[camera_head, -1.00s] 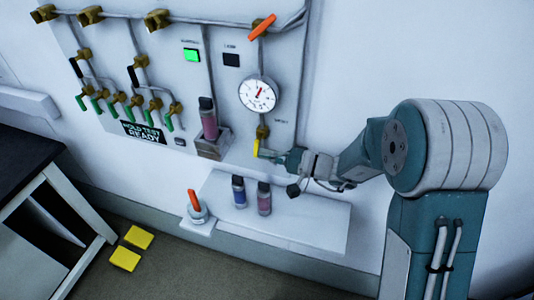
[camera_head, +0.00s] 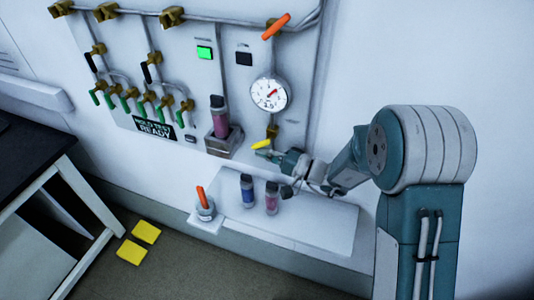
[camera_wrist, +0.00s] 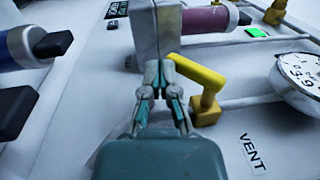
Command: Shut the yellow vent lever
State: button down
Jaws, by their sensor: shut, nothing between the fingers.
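The yellow vent lever (camera_head: 261,144) is on a brass valve below the round gauge (camera_head: 270,93). Its handle points left and slightly down, across the pipe. In the wrist view the lever (camera_wrist: 200,72) runs from its brass stem (camera_wrist: 206,105) to my fingertips, beside the printed word VENT (camera_wrist: 252,150). My gripper (camera_head: 268,155) is shut and empty just below the handle. In the wrist view my gripper (camera_wrist: 163,78) has its fingertips at the handle's free end, seemingly touching it; the fingers hide a little of that end.
A pink-banded cylinder (camera_head: 219,115) stands in a grey holder (camera_head: 224,142) left of the lever. Below, a shelf (camera_head: 310,222) carries a blue bottle (camera_head: 247,190), a pink bottle (camera_head: 272,197) and an orange-handled item (camera_head: 205,205). An orange lever (camera_head: 276,26) is above. Free wall lies right.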

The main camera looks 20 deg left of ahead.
jog(key=shift+a+r, duration=0.3)
jog(key=shift+a, duration=0.45)
jog(key=shift+a+y, duration=0.15)
jog(key=shift+y, duration=0.15)
jog(key=shift+a+r+y, duration=0.25)
jog(key=shift+r+y, duration=0.05)
jog(key=shift+y, duration=0.7)
jog(key=shift+w+t, duration=0.1)
jog(key=shift+t, duration=0.2)
jog(key=w+v, duration=0.1)
jog(key=v, duration=1.1)
jog(key=shift+s+f, duration=0.2)
jog(key=shift+s, duration=0.2)
jog(key=shift+a, duration=0.1)
